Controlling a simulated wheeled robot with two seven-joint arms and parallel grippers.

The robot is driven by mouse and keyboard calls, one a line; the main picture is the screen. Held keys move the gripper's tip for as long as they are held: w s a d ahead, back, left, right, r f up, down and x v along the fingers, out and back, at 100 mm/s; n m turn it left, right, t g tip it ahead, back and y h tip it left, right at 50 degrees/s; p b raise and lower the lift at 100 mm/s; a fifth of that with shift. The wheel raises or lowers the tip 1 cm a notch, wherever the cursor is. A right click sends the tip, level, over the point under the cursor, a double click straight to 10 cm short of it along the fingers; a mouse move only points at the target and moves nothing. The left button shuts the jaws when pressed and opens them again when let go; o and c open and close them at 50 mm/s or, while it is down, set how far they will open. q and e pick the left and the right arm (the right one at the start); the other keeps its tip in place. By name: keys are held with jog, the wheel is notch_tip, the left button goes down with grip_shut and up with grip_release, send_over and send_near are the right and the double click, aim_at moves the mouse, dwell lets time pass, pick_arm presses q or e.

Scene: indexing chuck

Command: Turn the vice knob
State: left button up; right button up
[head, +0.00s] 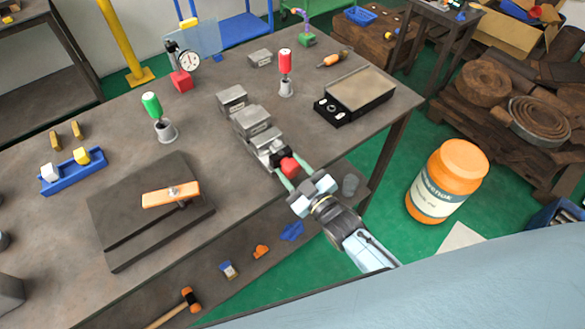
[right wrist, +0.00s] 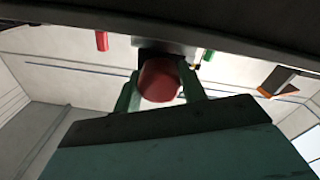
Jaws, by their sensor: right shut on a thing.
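The grey vice (head: 252,122) stands on the table near its right front edge. Its red knob (head: 290,168) is at the front end of the vice. My right gripper (head: 289,172) reaches in from the lower right, with its green fingers on both sides of the knob. In the right wrist view the knob (right wrist: 159,80) sits between the two fingers (right wrist: 160,92), which are shut on it. The fingers hide part of the knob's sides. My left gripper is in neither view.
A red-handled tool (head: 286,70) stands behind the vice and a green-handled one (head: 154,112) to its left. A dark plate with an orange bar (head: 171,195) lies at the front left.

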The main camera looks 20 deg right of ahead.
dwell(0.4)
jog(key=o, duration=1)
jog(key=shift+c, duration=0.2)
jog(key=v, duration=1.3)
jog(key=shift+s+d, duration=0.15)
